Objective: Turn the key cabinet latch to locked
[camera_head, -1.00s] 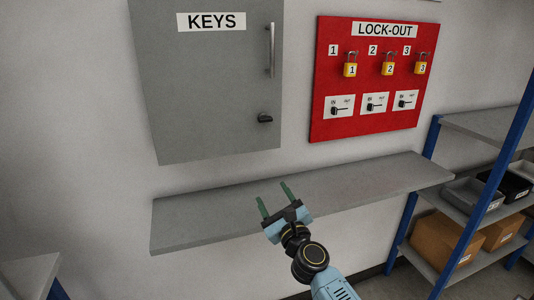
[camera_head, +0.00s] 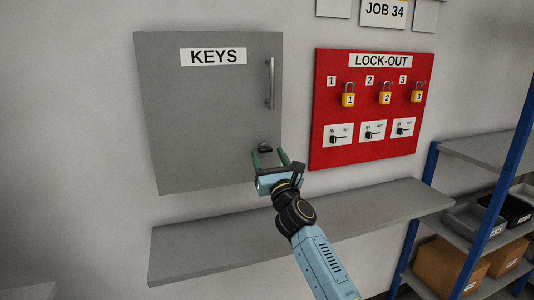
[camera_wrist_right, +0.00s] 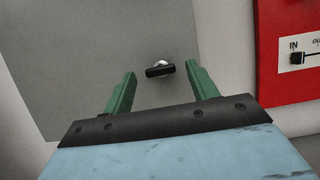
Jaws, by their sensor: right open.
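The grey key cabinet (camera_head: 205,115) hangs on the wall with its door shut, a KEYS label and a vertical bar handle (camera_head: 271,84). Its small black latch (camera_head: 265,149) is at the door's lower right. In the right wrist view the latch (camera_wrist_right: 160,69) lies roughly horizontal on a round silver base. My right gripper (camera_head: 270,155) is open, its green fingertips close to the latch in the head view. In the wrist view the latch shows beyond and between the fingertips (camera_wrist_right: 162,80), with no contact visible. My left gripper is not in view.
A red lock-out board (camera_head: 368,108) with yellow padlocks and small switches hangs to the right of the cabinet. A grey wall shelf (camera_head: 210,243) runs below, bare. A blue-framed rack (camera_head: 497,185) with bins and cardboard boxes stands at the right.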

